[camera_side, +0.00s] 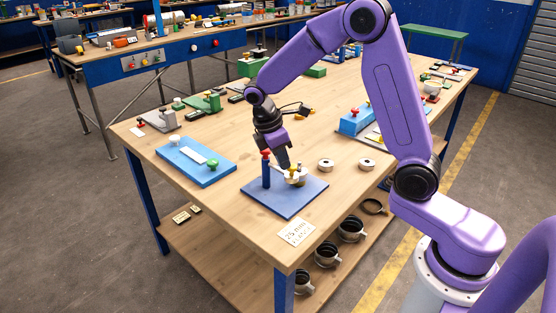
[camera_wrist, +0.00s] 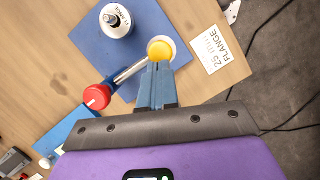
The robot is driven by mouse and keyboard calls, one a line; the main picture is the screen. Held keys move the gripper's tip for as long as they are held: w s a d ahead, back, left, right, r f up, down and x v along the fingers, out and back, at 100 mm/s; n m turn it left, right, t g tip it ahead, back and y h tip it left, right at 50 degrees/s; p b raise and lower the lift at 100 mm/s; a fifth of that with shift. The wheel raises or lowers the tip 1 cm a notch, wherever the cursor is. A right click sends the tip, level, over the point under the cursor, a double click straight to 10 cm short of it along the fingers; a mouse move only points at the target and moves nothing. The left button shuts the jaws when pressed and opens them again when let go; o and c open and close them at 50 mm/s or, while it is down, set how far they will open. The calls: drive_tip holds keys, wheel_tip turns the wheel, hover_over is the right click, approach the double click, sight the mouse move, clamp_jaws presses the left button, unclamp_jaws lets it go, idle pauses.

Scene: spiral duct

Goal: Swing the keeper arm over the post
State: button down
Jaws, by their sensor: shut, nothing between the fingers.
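The blue base plate (camera_side: 285,205) lies on the wooden workbench. A blue upright with a red cap (camera_side: 266,156) stands on its left part; the red cap (camera_wrist: 96,97) also shows in the wrist view. A silver bar, apparently the keeper arm (camera_wrist: 130,71), runs from beside the red cap toward a yellow knob (camera_wrist: 160,47). A white round part shows around the knob. A white flange-labelled cylinder with a grey stud (camera_wrist: 117,19) stands farther along the plate. My gripper (camera_wrist: 159,65) is shut and empty, its fingertips right beside the yellow knob; contact is unclear.
A "25 mm flange" card (camera_side: 296,232) lies near the bench's front edge. Two white rings (camera_side: 326,165) sit right of the plate. A blue tray with a green knob (camera_side: 196,160) lies to the left. Bare wood separates these.

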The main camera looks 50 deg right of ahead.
drive_tip(key=shift+s+d+n+t, duration=0.15)
drive_tip(key=shift+d+n, duration=0.3)
drive_tip(key=shift+n, duration=0.1)
drive_tip(key=shift+s+d+n+t, duration=0.1)
drive_tip(key=shift+d+n+t, duration=0.05)
drive_tip(key=shift+d+n, duration=0.35)
drive_tip(key=d+n, duration=0.2)
drive_tip(key=shift+n+t, duration=0.35)
drive_tip(key=shift+t, duration=0.05)
drive_tip(key=shift+w+d+n+t, duration=0.2)
drive_tip(key=shift+w+d+n, duration=0.05)
drive_tip(key=shift+d+n, duration=0.45)
drive_tip(key=shift+w+d+n+t, duration=0.25)
drive_tip(key=shift+d+n, duration=0.35)
drive_tip(key=shift+d, duration=0.25)
